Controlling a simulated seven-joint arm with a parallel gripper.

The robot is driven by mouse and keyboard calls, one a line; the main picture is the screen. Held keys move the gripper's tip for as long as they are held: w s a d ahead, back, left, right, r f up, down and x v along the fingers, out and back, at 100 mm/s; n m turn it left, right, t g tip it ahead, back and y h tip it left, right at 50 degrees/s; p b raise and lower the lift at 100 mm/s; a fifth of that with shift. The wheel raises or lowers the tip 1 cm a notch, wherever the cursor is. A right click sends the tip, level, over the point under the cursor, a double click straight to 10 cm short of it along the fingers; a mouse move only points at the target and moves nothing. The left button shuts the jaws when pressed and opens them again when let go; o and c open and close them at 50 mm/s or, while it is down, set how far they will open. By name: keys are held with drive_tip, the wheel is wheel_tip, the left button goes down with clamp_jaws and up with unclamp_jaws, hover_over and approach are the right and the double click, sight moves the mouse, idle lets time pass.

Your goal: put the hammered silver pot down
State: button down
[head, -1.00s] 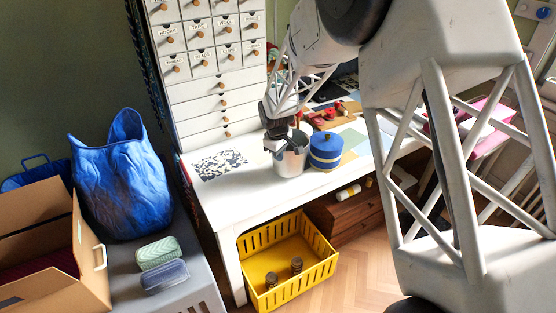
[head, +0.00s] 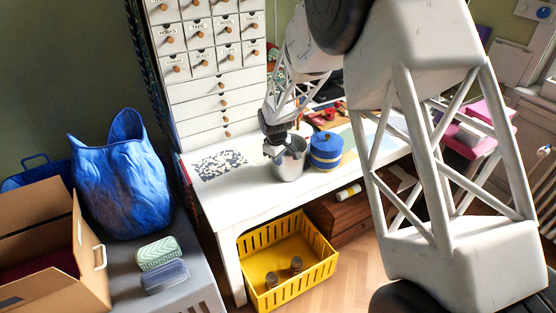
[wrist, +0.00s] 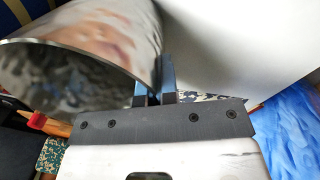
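The hammered silver pot (head: 288,164) is at the white table (head: 240,204), left of the blue lidded pot (head: 325,151). It looks upright, on or just above the tabletop; I cannot tell whether its base touches. My gripper (head: 275,150) is at the left side of its rim, pointing down. In the wrist view the silver pot (wrist: 95,55) fills the upper left with its open mouth showing. There my gripper (wrist: 155,85) has its two fingers closed around the pot's wall near the rim. The far side and base of the pot are hidden.
A black-and-white patterned sheet (head: 219,164) lies left of the pot before the drawer cabinet (head: 205,90). Red items (head: 325,118) lie behind. A yellow crate (head: 290,262) stands on the floor below. Bare tabletop lies in front and left of the pot.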

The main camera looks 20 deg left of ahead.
drive_tip(key=c, duration=1.8)
unclamp_jaws()
drive_tip(key=shift+f, duration=0.25)
drive_tip(key=o, duration=0.4)
drive_tip(key=shift+r, duration=0.1)
wheel_tip(320, 180, up, 12)
drive_tip(key=s, duration=0.1)
drive_tip(key=shift+a, duration=0.2)
drive_tip(key=shift+d+r, duration=0.1)
